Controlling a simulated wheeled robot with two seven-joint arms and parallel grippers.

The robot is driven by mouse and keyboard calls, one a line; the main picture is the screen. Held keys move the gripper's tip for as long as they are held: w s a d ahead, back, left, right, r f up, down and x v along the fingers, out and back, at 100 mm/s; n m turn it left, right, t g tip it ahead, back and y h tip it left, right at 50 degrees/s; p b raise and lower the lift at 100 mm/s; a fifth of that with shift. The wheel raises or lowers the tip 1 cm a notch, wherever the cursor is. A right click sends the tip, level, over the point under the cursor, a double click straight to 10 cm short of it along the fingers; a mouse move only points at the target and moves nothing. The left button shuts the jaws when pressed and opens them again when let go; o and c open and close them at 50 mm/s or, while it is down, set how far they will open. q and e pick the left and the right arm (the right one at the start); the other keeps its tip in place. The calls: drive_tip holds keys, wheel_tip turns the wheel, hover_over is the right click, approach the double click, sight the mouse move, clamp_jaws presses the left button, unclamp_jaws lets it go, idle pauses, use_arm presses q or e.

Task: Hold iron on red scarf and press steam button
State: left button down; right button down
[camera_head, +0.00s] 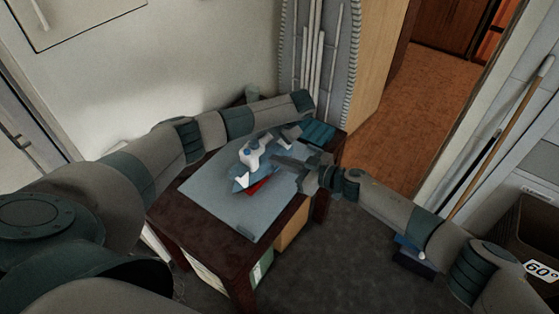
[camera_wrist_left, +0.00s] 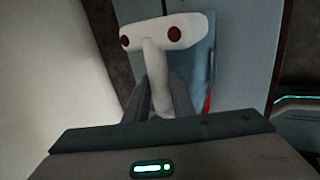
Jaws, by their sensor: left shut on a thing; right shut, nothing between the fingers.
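The white and blue iron (camera_head: 250,156) is over the pale blue board on the table in the head view. A strip of red scarf (camera_head: 259,186) shows at its lower right; the iron hides the rest. My left gripper (camera_head: 273,143) is shut on the iron's white handle. In the left wrist view, the fingers flank the white stem (camera_wrist_left: 158,88) of the iron, whose crosspiece carries two dark red round spots. A little red shows at right (camera_wrist_left: 207,103). My right gripper (camera_head: 279,161) is shut and empty, its tips just right of the iron. I cannot tell whether they touch it.
The board (camera_head: 215,203) covers most of the dark wooden table (camera_head: 232,262). A folded blue cloth (camera_head: 319,132) lies at the table's far right corner.

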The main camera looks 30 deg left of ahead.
use_arm(q)
drive_tip(key=shift+s+d+f, duration=0.1)
drive_tip(key=shift+s+f, duration=0.05)
drive_tip(key=shift+f, duration=0.15)
drive_tip(key=shift+w+a+r+p, duration=0.1)
drive_tip(key=shift+w+r+p, duration=0.1)
drive_tip(key=shift+r+p, duration=0.25)
drive_tip(key=shift+w+a+r+p, duration=0.1)
drive_tip(key=shift+w+r+p, duration=0.1)
drive_tip(key=shift+r, duration=0.45)
drive_tip(key=shift+s+r+p, duration=0.1)
drive_tip(key=shift+r+p, duration=0.35)
drive_tip(key=shift+r, duration=0.4)
drive_tip(key=shift+r+p, duration=1)
drive_tip(key=shift+r, duration=0.85)
drive_tip(key=shift+d, duration=0.1)
